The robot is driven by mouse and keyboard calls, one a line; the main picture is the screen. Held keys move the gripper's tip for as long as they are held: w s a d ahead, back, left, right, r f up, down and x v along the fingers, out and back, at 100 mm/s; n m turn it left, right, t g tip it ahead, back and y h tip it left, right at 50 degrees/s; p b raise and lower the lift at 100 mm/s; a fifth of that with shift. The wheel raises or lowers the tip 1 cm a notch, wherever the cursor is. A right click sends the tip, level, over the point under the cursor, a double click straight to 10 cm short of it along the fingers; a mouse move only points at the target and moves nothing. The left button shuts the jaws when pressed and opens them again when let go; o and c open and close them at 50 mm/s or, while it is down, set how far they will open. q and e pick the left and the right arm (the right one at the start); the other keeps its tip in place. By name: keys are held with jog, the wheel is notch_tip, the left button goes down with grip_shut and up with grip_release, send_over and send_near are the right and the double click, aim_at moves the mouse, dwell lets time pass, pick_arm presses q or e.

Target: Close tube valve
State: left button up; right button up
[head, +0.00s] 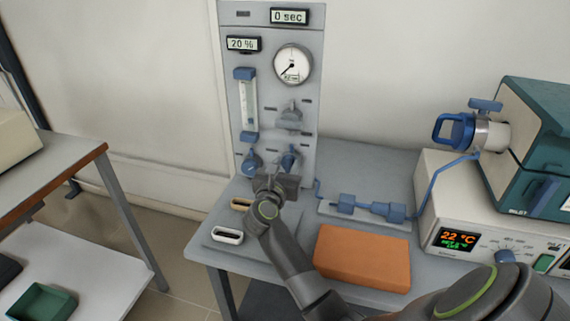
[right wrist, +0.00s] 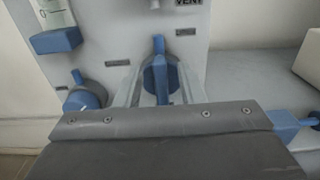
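The grey gas panel (head: 272,95) stands upright at the back of the bench. On its lower part are two blue valve knobs, a left one (head: 250,162) and a right one (head: 290,159). No readable label shows which is the tube valve. My right gripper (head: 277,184) is just in front of the right knob. In the right wrist view, that knob (right wrist: 160,72) has its handle upright between the spread fingers of my right gripper (right wrist: 160,92). I cannot tell whether the fingers touch it. My left gripper is not in view.
An orange block (head: 362,258) lies on the bench right of my right arm. Blue tube fittings (head: 370,208) lie behind it, with a tube leading to the furnace (head: 490,212). A small white-rimmed dish (head: 227,237) sits left of my arm.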

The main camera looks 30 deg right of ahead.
grip_shut()
